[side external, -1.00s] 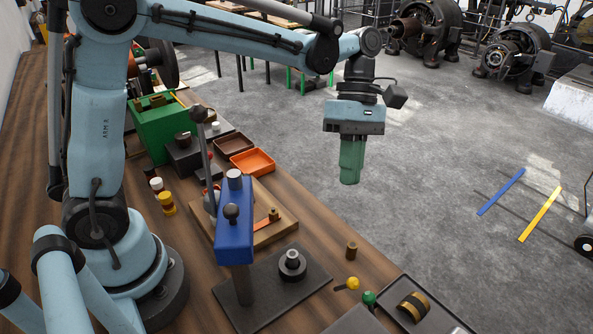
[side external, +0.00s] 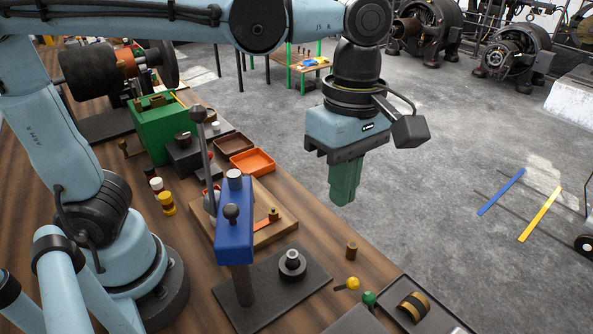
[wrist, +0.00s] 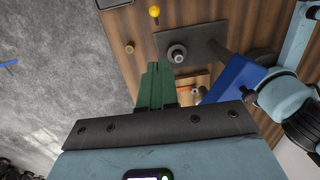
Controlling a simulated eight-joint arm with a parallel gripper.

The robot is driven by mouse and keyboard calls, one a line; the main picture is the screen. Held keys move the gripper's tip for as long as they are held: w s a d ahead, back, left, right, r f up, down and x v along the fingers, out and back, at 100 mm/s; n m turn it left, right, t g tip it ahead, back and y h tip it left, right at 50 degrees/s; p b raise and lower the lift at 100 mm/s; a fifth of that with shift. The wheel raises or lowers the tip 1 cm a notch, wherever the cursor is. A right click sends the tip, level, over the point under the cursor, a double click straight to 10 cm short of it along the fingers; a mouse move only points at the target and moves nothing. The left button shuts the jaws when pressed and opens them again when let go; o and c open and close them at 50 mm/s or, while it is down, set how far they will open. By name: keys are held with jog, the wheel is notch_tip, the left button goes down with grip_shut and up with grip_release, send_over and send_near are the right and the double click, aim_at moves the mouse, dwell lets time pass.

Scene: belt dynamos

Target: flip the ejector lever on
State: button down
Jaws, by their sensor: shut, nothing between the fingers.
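No lever is labelled, so I cannot tell for certain which is the ejector lever. A blue press head (side external: 234,232) stands on a dark base plate (side external: 262,312). It has a tall grey lever (side external: 206,150) with a dark knob and a black ball knob (side external: 231,214). A round dark boss (side external: 292,265) rises from the plate. My gripper (side external: 342,203), with green fingers, is shut and empty. It hangs above and beyond the press, touching nothing.
A green knob (side external: 369,298) is beside a dark tray (side external: 440,318) holding a brass-banded part. A wooden frame (side external: 285,232) lies behind the press. Orange (side external: 252,161) and brown trays, a green box (side external: 158,125) and small jars stand further back. Open floor lies right of the bench.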

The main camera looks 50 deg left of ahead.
jog(key=s+d+t, duration=0.1)
jog(key=s, duration=0.2)
send_near(352, 282)
notch_tip(352, 282, down, 5)
jog(key=a, duration=0.2)
jog(key=shift+d+f, duration=0.5)
jog(key=shift+f, duration=0.4)
jog(key=shift+w+d+f+y, duration=0.1)
jog(key=shift+d+f+y, duration=0.1)
jog(key=shift+d+y, duration=0.55)
jog(key=shift+d+f+y, duration=0.2)
jog(key=shift+d+y, duration=0.3)
jog(key=shift+y, duration=0.45)
jog(key=shift+a, duration=0.2)
